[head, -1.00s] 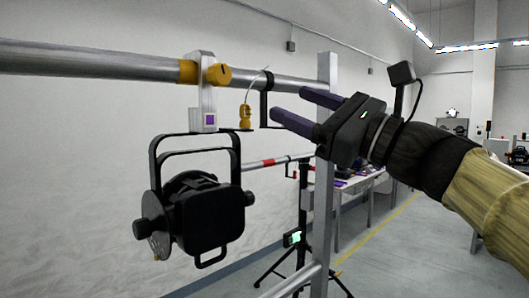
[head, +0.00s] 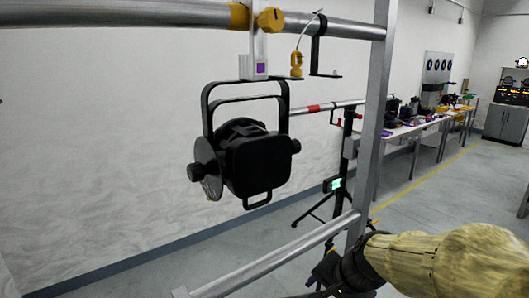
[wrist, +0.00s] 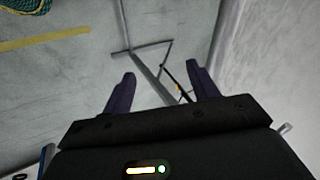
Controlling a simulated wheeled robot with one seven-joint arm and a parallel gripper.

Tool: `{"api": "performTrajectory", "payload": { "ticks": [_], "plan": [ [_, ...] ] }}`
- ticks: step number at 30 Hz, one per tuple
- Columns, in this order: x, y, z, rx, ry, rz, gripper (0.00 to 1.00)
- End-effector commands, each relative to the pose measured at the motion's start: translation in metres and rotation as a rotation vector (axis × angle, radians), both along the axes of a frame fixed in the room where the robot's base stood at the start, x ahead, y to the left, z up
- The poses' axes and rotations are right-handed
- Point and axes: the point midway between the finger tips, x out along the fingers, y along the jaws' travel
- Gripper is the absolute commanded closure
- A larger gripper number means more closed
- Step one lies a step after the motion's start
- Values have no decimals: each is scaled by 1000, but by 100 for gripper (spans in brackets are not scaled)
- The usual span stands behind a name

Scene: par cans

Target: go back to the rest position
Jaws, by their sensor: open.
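My gripper (wrist: 160,92) shows in the wrist view with its two dark fingers apart and nothing between them. It points toward the floor and a stand's legs.
A metal upright (head: 374,120) and a lower rail (head: 280,268) stand close to my arm. A black tripod stand (head: 338,185) is behind them. Work tables (head: 425,127) with equipment line the wall. A coiled green rope (wrist: 28,5) lies at the wrist view's top left.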

Motion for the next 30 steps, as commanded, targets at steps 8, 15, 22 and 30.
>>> {"api": "performTrajectory", "payload": {
  "ticks": [8,15,22,30],
  "plan": [
    [-61,-20,-76,-400,99,550,41],
    [-73,-23,-89,-472,108,699,41],
    [-72,-23,-88,-471,107,693,41],
    [-72,-23,-88,-470,107,692,41]
  ]
}}
